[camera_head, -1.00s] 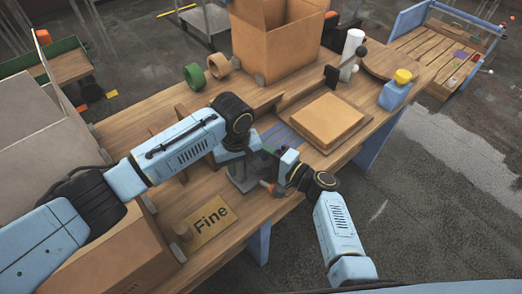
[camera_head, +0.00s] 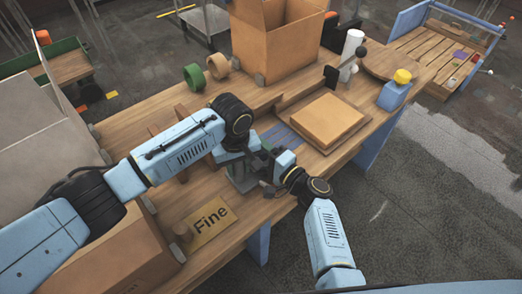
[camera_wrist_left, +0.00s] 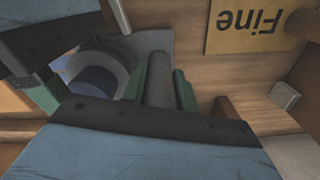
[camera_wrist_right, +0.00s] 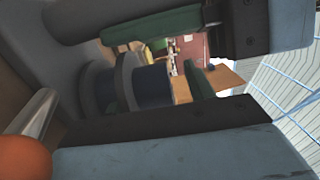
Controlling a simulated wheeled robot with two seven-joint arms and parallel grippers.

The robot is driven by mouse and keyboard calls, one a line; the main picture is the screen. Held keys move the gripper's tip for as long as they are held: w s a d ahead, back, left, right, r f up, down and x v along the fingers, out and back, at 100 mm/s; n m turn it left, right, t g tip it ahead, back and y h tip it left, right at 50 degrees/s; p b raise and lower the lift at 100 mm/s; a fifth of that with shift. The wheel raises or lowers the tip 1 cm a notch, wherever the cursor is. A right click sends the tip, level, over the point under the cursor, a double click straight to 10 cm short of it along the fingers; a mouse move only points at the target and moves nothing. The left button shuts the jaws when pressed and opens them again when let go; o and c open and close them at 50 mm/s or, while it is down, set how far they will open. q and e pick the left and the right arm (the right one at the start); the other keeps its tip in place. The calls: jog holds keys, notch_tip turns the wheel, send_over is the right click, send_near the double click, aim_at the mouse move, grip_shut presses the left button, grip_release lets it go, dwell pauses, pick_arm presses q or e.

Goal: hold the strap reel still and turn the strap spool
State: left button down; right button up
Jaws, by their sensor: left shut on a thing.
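The strap reel stands on the bench, its grey base (camera_head: 243,182) partly hidden behind my arms in the head view. In the left wrist view, my left gripper (camera_wrist_left: 163,85) has its green pads on both sides of the reel's grey post (camera_wrist_left: 159,78) and is shut on it. The strap spool (camera_wrist_left: 92,78) shows beside the post. In the right wrist view, the spool (camera_wrist_right: 145,86) has a dark blue drum between grey flanges. My right gripper (camera_wrist_right: 178,58) is open beside it, fingers apart. An orange knob (camera_wrist_right: 25,157) on a metal rod is at lower left.
A "Fine" sign (camera_head: 211,221) lies at the bench's front, near a cardboard box (camera_head: 125,258). A brown package (camera_head: 323,121) and a yellow-capped blue bottle (camera_head: 395,90) are on the right. Tape rolls (camera_head: 195,77) and an open carton (camera_head: 275,42) stand at the back.

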jog(key=shift+d+f, duration=0.1)
jog(key=shift+f, duration=0.05)
jog(key=shift+s+d, duration=0.1)
jog(key=shift+s, duration=0.05)
jog(key=v, duration=1.1)
jog(key=shift+s+d, duration=0.2)
jog(key=shift+d, duration=0.05)
